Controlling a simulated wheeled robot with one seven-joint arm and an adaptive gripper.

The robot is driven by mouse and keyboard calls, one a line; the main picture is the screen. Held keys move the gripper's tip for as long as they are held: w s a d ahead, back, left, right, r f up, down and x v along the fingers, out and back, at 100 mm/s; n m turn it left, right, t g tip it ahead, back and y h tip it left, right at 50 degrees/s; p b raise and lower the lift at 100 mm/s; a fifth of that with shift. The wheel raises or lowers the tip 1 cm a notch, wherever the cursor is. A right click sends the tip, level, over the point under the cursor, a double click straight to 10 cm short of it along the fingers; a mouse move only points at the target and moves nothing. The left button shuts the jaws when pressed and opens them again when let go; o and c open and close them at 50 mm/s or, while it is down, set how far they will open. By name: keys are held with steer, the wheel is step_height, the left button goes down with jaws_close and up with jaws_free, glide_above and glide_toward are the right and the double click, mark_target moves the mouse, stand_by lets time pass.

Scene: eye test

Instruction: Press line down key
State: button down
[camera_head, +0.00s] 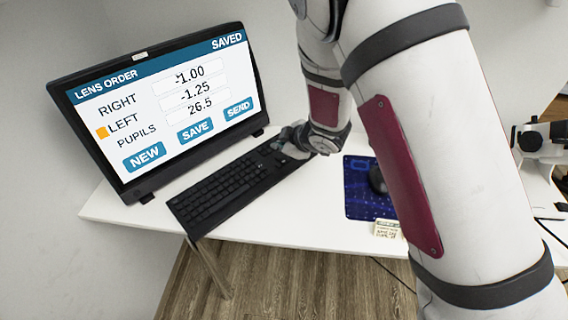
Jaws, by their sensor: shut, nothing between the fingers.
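A black keyboard (222,189) lies on the white desk, slanting up to the right below the monitor. Its key labels are too small to read, so I cannot tell which key is line down. My gripper (281,147) is shut at the keyboard's far right end, partly hidden by my wrist. I cannot tell whether it touches a key. The monitor (160,105) shows LENS ORDER with SAVED at the top right. Its rows read RIGHT -1.00, LEFT -1.25 and PUPILS 26.5. An orange marker (102,133) stands beside LEFT.
A blue patterned mouse pad (358,193) with a dark mouse (377,180) lies right of the keyboard, partly behind my arm. A small pale printed block (387,229) sits near the desk's front edge. Bare white desk (290,215) lies between keyboard and pad.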

mark_target(282, 163)
steer(key=shift+f+b, duration=0.75)
steer(key=shift+f, duration=0.6)
steer(key=shift+f, duration=0.1)
stand_by(0.4)
steer(key=shift+f+b, duration=0.3)
steer(key=shift+b, duration=0.05)
steer(key=shift+f+b, duration=0.4)
steer(key=shift+f, duration=0.1)
stand_by(0.6)
steer(key=shift+r, duration=0.1)
steer(key=shift+r+p, duration=0.65)
steer(key=shift+r, duration=0.2)
steer(key=shift+r+p, duration=1.65)
steer(key=shift+r, duration=0.9)
